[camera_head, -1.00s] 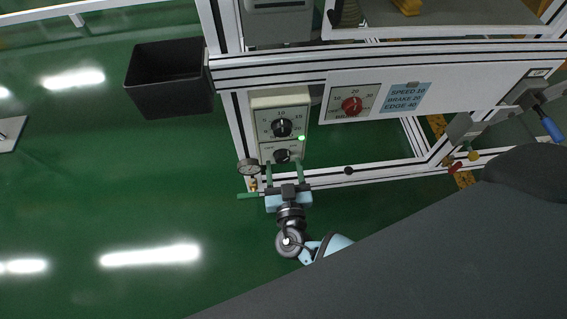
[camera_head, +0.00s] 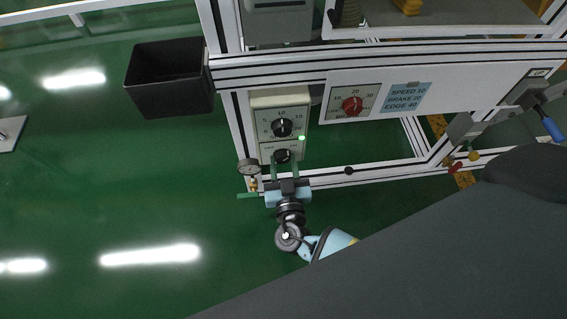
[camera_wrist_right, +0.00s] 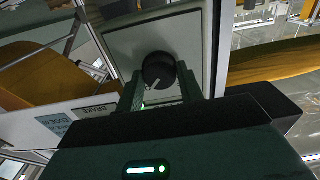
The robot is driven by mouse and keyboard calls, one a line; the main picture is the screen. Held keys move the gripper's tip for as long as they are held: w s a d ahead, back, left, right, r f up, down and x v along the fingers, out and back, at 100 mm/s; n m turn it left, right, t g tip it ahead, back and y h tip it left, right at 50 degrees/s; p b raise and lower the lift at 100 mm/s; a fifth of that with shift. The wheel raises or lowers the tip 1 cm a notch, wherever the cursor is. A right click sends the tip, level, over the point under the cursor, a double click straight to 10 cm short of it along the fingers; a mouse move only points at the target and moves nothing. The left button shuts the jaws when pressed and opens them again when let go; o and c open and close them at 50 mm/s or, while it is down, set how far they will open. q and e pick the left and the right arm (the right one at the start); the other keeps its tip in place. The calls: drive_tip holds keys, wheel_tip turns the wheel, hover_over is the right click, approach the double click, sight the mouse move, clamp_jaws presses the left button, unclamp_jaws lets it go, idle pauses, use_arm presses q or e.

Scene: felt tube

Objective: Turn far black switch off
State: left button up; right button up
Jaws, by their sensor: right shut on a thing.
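A pale control box (camera_head: 258,100) on the frame carries an upper black dial (camera_head: 282,127) and a lower black switch (camera_head: 282,156). A lit green lamp (camera_head: 302,138) sits at its right edge. My right gripper (camera_head: 284,163) is shut on the lower black switch, with one finger on each side. My left gripper is not in view.
A red knob (camera_head: 352,105) and a blue label (camera_head: 407,98) sit on the white panel to the right. A pressure gauge (camera_head: 248,166) is close left of my right gripper. A black bin (camera_head: 170,78) hangs at the left. Green floor lies open below left.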

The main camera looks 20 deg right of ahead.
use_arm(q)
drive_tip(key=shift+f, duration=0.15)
use_arm(e)
drive_tip(key=shift+f+n+b, duration=0.15)
drive_tip(key=shift+n+b, duration=0.6)
drive_tip(key=shift+n, duration=0.15)
drive_tip(key=n+b, duration=0.1)
drive_tip(key=n, duration=0.1)
drive_tip(key=shift+n, duration=0.3)
drive_tip(key=n+b, duration=0.2)
drive_tip(key=n, duration=0.2)
drive_tip(key=shift+n, duration=0.3)
drive_tip(key=n, duration=0.4)
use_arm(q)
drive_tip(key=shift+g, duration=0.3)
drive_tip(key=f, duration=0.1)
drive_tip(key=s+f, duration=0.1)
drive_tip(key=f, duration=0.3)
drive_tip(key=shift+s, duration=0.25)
use_arm(e)
drive_tip(key=n, duration=0.4)
drive_tip(key=shift+n, duration=0.3)
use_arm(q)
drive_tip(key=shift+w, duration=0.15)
use_arm(e)
drive_tip(key=o, duration=1)
